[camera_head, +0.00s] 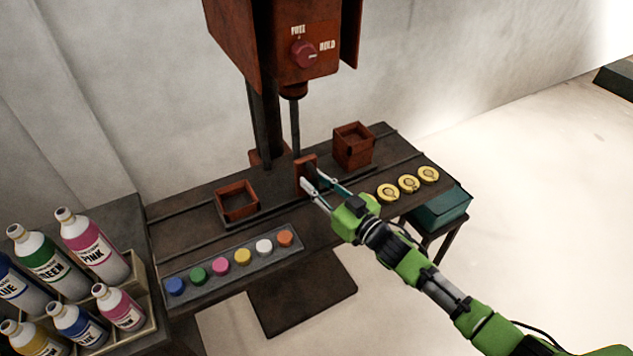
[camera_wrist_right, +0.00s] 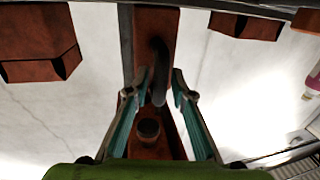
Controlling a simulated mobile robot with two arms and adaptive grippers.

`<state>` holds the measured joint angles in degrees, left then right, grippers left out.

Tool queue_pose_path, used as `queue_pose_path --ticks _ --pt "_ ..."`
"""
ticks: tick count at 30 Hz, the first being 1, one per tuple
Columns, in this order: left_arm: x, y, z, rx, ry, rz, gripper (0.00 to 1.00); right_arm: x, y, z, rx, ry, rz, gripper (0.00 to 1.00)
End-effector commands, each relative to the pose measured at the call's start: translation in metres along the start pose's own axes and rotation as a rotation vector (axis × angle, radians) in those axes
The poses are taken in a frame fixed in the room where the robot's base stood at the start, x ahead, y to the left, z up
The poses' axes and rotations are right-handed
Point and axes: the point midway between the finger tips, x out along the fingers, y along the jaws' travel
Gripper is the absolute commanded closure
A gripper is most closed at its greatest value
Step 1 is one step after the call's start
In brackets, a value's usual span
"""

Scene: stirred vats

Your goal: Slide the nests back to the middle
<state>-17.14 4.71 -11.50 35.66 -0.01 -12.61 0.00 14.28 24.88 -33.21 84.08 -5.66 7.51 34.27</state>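Two open-topped red-brown boxes, which look like the nests, stand on the dark bench. The left nest (camera_head: 237,203) is left of the machine's column and the right nest (camera_head: 353,146) is right of it. A red-brown upright plate (camera_head: 304,177) stands between them. My right gripper (camera_head: 316,174) is at this plate, with its fingers apart. In the right wrist view the fingers (camera_wrist_right: 158,88) are on either side of a dark curved piece (camera_wrist_right: 160,65); I cannot tell whether they touch it. That view also shows red-brown boxes (camera_wrist_right: 38,42) on both sides. My left gripper is not in view.
The machine's housing (camera_head: 285,45) with its dial overhangs the bench. A paint strip (camera_head: 235,262) lies along the front left, and several yellow discs (camera_head: 408,184) lie at the right. Bottles (camera_head: 92,247) stand in a crate at the far left.

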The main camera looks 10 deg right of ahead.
Motion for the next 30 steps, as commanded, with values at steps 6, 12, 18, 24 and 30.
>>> queue_pose_path --ticks 6,12,18,24,30 --pt "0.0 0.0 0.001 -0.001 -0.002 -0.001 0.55 0.0 0.0 0.0 0.0 0.0 0.0 0.71" --pt "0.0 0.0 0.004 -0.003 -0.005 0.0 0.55 -0.004 0.0 0.001 0.0 -0.002 0.0 0.71" --pt "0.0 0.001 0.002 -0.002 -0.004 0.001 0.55 -0.035 0.0 0.002 0.0 -0.004 0.0 0.71" --pt "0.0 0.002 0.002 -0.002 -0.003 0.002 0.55 -0.077 0.0 0.003 0.001 -0.005 0.0 0.71" --pt "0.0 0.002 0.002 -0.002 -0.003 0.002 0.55 -0.107 0.0 0.002 0.001 -0.002 0.0 0.71"
